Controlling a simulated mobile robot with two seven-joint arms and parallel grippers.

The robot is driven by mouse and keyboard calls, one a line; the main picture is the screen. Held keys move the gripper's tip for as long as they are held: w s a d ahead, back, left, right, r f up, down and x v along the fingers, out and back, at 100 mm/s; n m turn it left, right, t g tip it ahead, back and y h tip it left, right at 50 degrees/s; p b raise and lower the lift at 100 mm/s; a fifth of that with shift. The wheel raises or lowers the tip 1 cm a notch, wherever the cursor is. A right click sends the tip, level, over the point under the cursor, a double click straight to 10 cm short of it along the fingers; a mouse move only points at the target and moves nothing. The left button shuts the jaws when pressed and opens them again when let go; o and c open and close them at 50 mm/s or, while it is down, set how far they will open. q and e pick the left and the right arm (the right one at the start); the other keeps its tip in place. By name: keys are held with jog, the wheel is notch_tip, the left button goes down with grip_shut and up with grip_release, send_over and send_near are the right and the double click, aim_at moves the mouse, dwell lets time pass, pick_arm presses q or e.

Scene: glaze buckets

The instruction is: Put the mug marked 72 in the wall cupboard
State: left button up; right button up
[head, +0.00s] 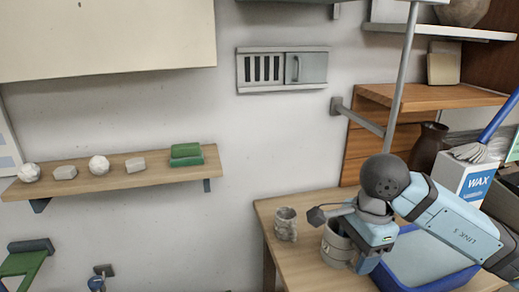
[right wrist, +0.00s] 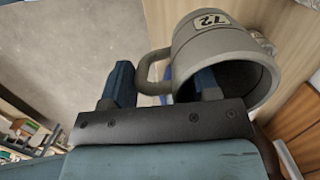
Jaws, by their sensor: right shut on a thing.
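The grey mug marked 72 (right wrist: 215,52) shows in the right wrist view, with its label on the side and its dark mouth facing the lower right. My right gripper (right wrist: 160,88) is shut on this mug at its handle, which passes between the two blue fingers. In the head view the mug (head: 336,246) is at the gripper (head: 361,258), over the wooden table. Whether its base touches the table is unclear. A cream cupboard (head: 105,40) hangs on the wall at the upper left, its inside not visible. My left gripper is out of view.
A blue tray (head: 428,265) lies to the right. A wall shelf (head: 120,180) holds small objects and green blocks. A grey pole (head: 402,75) rises behind my arm.

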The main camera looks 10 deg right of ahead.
aim_at(354, 256)
jog(key=shift+w+r+n+p, duration=0.1)
jog(key=shift+n+p, duration=0.25)
jog(key=shift+n, duration=0.15)
jog(key=f+n+p, duration=0.1)
jog(key=n+p, duration=0.1)
jog(key=n, duration=0.1)
jog(key=w+n+p, duration=0.1)
jog(key=n+p, duration=0.1)
jog(key=n, duration=0.1)
jog(key=d+f+n+g+h+p, duration=0.1)
jog(key=n+p, duration=0.1)
jog(key=n, duration=0.2)
jog(key=shift+w+f, duration=0.2)
jog(key=shift+f, duration=0.1)
jog(key=n, duration=0.1)
jog(key=f+n+p, duration=0.1)
jog(key=n, duration=0.1)
jog(key=f+n, duration=0.1)
jog(key=shift+d+n+p, duration=0.3)
jog(key=shift+n+p, duration=0.05)
jog(key=shift+n, duration=0.05)
jog(key=shift+d, duration=0.1)
